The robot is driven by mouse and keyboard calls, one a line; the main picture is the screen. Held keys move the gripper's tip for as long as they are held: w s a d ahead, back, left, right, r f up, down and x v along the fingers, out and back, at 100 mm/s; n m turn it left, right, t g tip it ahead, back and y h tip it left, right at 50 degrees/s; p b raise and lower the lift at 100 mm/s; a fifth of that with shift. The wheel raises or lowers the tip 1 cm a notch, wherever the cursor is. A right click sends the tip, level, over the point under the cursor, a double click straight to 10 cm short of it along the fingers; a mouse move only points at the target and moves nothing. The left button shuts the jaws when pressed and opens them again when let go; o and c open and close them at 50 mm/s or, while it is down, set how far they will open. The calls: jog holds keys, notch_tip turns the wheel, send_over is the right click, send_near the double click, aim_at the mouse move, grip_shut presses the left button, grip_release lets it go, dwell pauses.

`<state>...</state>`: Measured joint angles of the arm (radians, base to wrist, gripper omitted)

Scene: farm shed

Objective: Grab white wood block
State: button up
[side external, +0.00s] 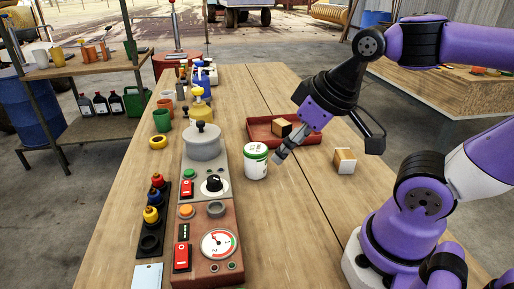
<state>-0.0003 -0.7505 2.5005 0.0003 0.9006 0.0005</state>
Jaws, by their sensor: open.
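A small block with a wood-coloured face and white sides (345,166) sits on the table, to the right of my gripper. A second block (281,128), wood-coloured with a dark side, is in the red tray. My gripper (280,156) is open and points down and left, beside a white tub with a green lid (256,165). Its fingertips appear close to the tub's right side; I cannot tell whether they touch it. I see nothing held between the fingers.
The shallow red tray (312,139) lies behind my gripper. A control panel with a gauge (218,243) and a grey pot (203,143) stand left of the tub. Cups, bottles and a rack of coloured knobs (152,215) line the left edge.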

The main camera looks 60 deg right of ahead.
dwell(0.3)
jog(key=o, duration=0.4)
jog(key=m+g+h, duration=0.1)
jog(key=m+g, duration=0.6)
jog(key=m, duration=2.1)
send_near(345, 154)
jog(key=shift+m, duration=0.7)
notch_tip(345, 154, down, 5)
jog(key=shift+s+d+f, duration=0.1)
jog(key=shift+s+d, duration=0.05)
jog(key=shift+s+d+f, duration=0.1)
jog(key=shift+s+f, duration=0.05)
jog(key=shift+f, duration=0.85)
jog(key=shift+s+d+f, duration=0.1)
jog(key=shift+s+f, duration=0.1)
jog(key=shift+f, duration=0.75)
jog(key=shift+s+d+f, duration=0.15)
jog(key=shift+f, duration=0.85)
